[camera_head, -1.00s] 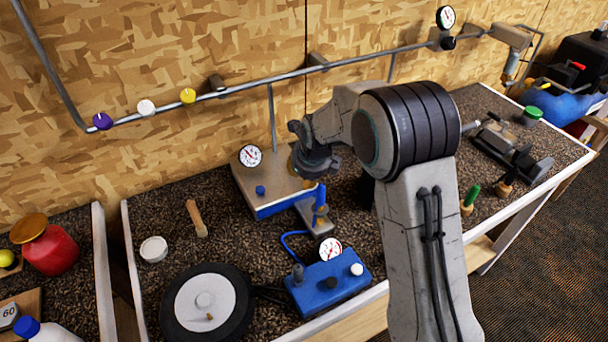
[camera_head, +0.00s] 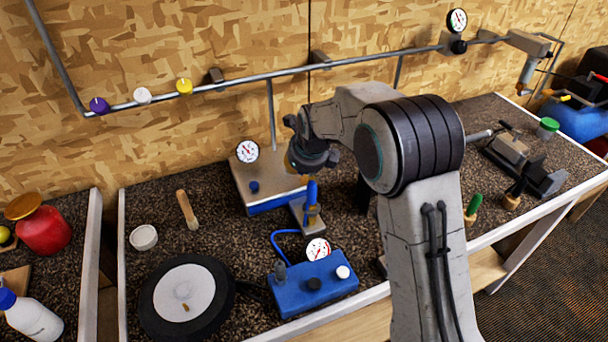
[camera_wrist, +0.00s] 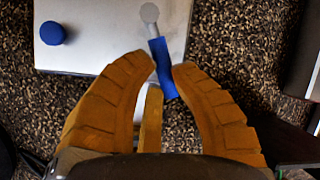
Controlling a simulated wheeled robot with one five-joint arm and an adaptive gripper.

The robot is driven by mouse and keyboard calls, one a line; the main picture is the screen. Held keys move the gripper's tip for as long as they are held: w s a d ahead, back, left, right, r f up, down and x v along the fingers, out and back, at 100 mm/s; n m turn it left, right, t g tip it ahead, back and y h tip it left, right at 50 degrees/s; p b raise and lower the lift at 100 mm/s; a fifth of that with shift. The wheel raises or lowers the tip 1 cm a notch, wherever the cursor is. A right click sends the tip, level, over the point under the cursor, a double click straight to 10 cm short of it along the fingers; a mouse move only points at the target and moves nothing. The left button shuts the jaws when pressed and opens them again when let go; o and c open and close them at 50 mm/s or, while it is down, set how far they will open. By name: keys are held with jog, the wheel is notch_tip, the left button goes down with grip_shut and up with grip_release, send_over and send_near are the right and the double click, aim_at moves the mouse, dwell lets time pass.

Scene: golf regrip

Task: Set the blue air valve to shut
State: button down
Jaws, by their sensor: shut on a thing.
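The blue air valve's lever (camera_wrist: 162,68) shows in the wrist view. It runs from a round grey pivot (camera_wrist: 149,12) by the right part of a pale panel (camera_wrist: 105,25) down and slightly right, past the panel's lower edge. My gripper (camera_wrist: 163,72) has its two orange-brown fingers on either side of the blue handle, closed on it near the tips.
A blue knob (camera_head: 254,187) and a gauge (camera_head: 247,151) sit on the valve box. A blue pump unit (camera_head: 313,283) and a wheel (camera_head: 150,305) lie nearer. A wooden-handled tool (camera_head: 187,210) lies to the left.

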jog(key=shift+a, duration=0.1)
jog(key=c, duration=1)
grip_release()
jog(key=v, duration=1.2)
jog(key=shift+o, duration=0.3)
